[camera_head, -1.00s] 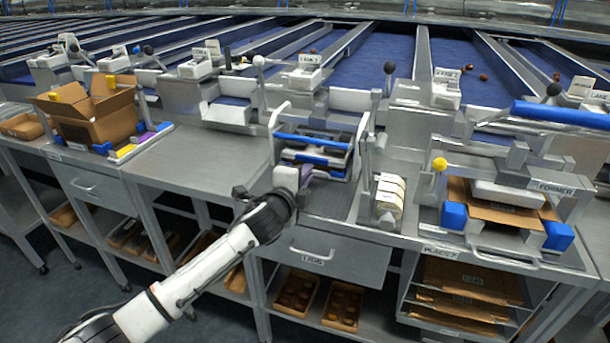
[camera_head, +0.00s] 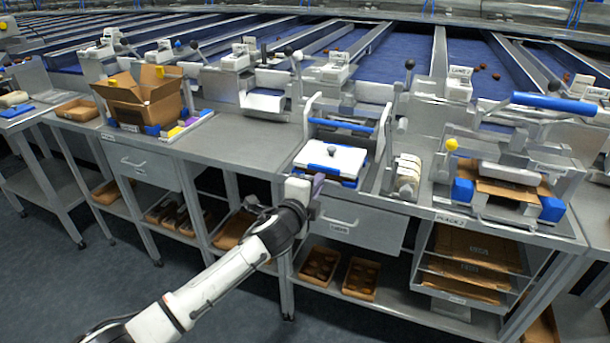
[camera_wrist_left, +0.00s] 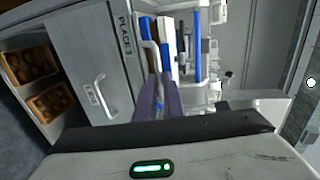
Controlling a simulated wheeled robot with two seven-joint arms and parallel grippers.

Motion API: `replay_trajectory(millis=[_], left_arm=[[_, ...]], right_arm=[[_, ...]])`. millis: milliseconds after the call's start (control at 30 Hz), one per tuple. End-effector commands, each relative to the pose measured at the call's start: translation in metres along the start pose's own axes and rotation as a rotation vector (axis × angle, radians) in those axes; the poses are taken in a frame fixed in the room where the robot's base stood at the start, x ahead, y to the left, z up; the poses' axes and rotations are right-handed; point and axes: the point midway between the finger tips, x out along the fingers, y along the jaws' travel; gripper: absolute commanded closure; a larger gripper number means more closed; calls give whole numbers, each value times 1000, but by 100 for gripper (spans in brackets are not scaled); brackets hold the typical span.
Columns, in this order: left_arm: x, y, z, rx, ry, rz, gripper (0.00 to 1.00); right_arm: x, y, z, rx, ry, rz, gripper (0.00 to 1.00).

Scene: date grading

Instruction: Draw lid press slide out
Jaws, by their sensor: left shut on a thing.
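The lid press (camera_head: 312,112) stands on the bench, a grey upright frame with a blue bar (camera_head: 341,126). Its slide (camera_head: 330,158), a white plate with blue edges and a dark knob on top, sticks out of the frame toward the front. My left gripper (camera_head: 312,188) is at the slide's front edge, shut on its handle. In the left wrist view its purple fingers (camera_wrist_left: 163,100) close on a light handle (camera_wrist_left: 150,62), with the white and blue slide beyond. The fingers partly hide the grip. My right gripper is not in view.
A drawer (camera_head: 348,222) lies below the press. A roll holder (camera_head: 404,178) and the former (camera_head: 505,175) with a brown carton blank stand to the right. An open carton (camera_head: 140,100) is at left. The bench between carton and press (camera_head: 235,145) is clear.

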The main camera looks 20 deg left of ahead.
Motion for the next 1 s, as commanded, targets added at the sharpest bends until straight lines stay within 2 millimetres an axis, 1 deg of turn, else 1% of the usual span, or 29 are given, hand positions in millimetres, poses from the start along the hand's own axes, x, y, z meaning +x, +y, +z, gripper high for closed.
replay_trajectory(millis=[67, 200, 400, 433, 500, 533, 833, 933, 1000], left_arm=[[-2, 0, -5, 1, 6, 0, 100], [-3, 2, -7, 4, 10, 2, 100], [-3, 3, -7, 4, 9, 4, 100], [-3, 3, -7, 4, 9, 4, 87], [-3, 3, -7, 4, 9, 4, 75], [-3, 3, -7, 4, 9, 3, 73], [-4, 1, -6, 3, 9, 1, 73], [-9, 1, -7, 3, 10, 0, 73], [-17, 1, -6, 3, 9, 1, 73]], right_arm=[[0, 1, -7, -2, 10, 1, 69], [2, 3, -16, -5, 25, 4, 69], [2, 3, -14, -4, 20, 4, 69], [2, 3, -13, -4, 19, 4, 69], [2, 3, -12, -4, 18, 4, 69], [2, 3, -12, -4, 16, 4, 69], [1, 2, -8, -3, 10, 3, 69], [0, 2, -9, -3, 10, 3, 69], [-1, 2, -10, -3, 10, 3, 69]])
